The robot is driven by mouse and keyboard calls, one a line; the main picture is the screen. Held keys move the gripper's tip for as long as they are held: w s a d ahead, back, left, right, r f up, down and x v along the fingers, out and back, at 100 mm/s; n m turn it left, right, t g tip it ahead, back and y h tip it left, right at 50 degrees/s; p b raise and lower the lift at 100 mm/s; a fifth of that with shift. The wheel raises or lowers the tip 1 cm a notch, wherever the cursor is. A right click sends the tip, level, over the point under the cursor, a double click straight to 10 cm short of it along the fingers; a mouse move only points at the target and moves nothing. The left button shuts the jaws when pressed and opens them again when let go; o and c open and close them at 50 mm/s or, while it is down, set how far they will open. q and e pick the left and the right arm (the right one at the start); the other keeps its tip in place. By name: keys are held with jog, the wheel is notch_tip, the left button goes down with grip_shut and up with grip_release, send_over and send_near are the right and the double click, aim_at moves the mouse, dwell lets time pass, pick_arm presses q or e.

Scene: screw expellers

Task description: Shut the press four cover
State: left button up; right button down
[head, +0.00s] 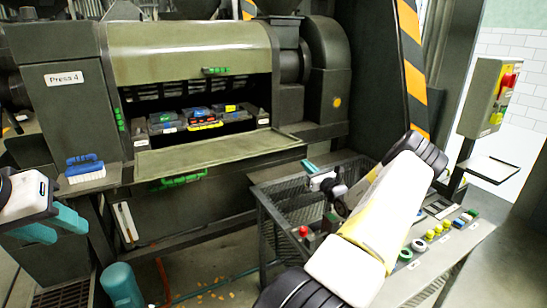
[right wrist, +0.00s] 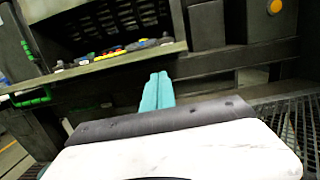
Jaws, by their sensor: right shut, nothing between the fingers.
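The press (head: 65,78), labelled Press 4, stands at the back left in the head view. Its curved olive upper cover (head: 185,55) has a green handle (head: 215,70) at its lower edge, above an open front. A lower flap (head: 215,154) projects outward below the opening, with a green handle (head: 180,180) under it. I cannot tell which panel is the named cover. My right gripper (head: 309,165) is shut and empty, right of the flap and apart from it; its teal fingers (right wrist: 157,92) are together in the right wrist view. My left gripper (head: 70,231) is open and empty at lower left.
Several dark cases with coloured items (head: 200,117) sit inside the opening. A blue brush (head: 85,168) lies on a ledge at left. A teal cylinder (head: 122,285) is in front.

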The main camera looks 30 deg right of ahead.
jog(key=w+r, duration=0.1)
jog(key=w, duration=0.8)
jog(key=shift+w, duration=0.3)
jog(key=shift+d, duration=0.1)
